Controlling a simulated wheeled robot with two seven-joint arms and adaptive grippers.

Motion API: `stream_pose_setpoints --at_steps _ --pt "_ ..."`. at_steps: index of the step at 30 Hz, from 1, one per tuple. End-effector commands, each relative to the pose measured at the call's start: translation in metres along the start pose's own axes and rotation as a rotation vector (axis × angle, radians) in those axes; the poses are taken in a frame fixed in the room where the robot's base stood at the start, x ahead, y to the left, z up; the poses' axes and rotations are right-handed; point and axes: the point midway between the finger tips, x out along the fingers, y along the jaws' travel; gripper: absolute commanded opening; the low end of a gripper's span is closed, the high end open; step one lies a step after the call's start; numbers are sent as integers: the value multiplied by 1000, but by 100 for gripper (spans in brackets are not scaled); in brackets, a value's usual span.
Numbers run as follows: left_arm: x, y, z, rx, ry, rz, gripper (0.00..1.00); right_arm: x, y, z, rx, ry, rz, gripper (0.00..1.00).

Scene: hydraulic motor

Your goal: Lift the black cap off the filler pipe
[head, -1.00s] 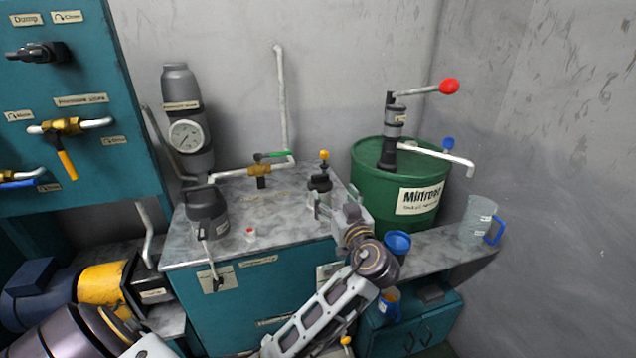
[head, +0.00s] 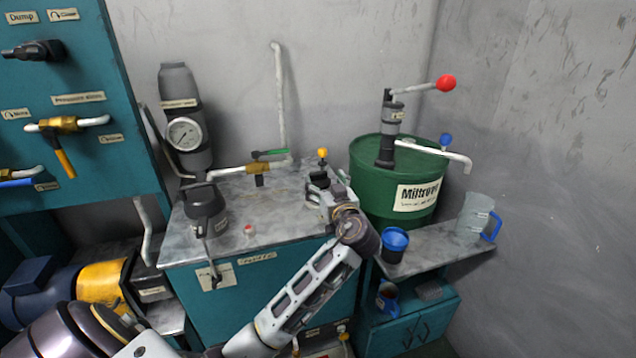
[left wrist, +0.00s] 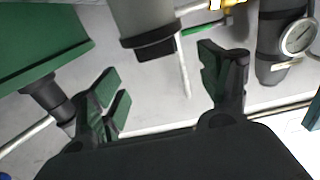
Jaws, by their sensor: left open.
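A black cap (left wrist: 157,47) tops the grey filler pipe (left wrist: 142,14), which appears upside down in the left wrist view. In the head view, a small dark cap (head: 319,178) shows at the right back of the teal cabinet's top, partly hidden by my left gripper (head: 326,192). My left gripper also shows in the left wrist view (left wrist: 165,86), its two fingers wide apart with nothing between them. In that view the cap lies beyond the fingertips, between their lines, and seems apart from them. My right gripper is not in view.
A green drum (head: 375,170) with a hand pump stands close on the right. A brass valve (head: 258,170) with a green handle lies behind left. A dark canister (head: 205,210) stands on the cabinet top.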

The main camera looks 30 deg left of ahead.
Motion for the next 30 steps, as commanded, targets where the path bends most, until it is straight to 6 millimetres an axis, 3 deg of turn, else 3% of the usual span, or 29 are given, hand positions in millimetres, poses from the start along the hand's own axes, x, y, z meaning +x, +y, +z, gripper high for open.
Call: stream_pose_setpoints --at_steps 6,20,30 --pt "16 0 0 -1 0 1 77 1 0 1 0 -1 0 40" --pt "20 0 1 0 0 0 77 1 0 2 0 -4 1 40" --pt "52 1 5 1 1 -2 77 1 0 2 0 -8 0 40"
